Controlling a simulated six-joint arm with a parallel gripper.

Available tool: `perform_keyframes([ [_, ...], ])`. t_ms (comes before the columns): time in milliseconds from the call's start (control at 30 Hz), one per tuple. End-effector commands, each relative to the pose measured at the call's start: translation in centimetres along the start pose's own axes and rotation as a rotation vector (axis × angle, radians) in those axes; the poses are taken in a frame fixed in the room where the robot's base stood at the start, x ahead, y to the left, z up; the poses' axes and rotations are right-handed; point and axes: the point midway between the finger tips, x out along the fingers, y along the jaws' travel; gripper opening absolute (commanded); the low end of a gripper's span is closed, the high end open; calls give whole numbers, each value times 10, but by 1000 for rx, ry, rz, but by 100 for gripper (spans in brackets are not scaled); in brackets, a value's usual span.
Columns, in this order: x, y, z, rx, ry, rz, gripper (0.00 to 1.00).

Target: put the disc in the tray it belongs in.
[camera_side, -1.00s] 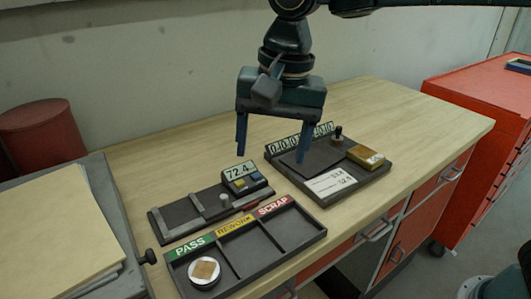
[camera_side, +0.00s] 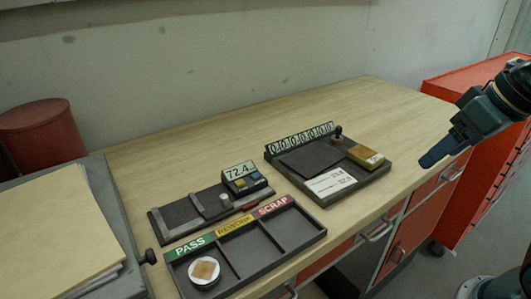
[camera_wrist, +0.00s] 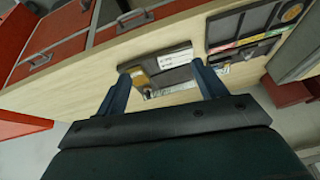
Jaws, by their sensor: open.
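The tray's labels read PASS in green, REWORK in yellow and SCRAP in red. The REWORK and SCRAP compartments are empty.
A gauge (camera_side: 243,178) reading about 72.4 stands behind the tray on a slide fixture. A dark board (camera_side: 305,160) with a digit counter and a gold block (camera_side: 366,156) sits to the right. A folder (camera_side: 52,222) lies at left. A red cabinet (camera_side: 480,125) stands at right.

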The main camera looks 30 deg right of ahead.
Motion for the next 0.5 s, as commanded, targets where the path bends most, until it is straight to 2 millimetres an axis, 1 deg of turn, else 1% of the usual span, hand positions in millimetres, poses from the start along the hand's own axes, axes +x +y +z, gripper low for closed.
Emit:
perform_keyframes([
  [33,0,6,9,-19,17,8,70],
  [100,2,12,20,-49,31,17,70],
  [200,5,18,29,-79,45,26,70],
  [333,6,21,34,-97,52,32,70],
  [500,6,21,35,-100,52,33,70],
])
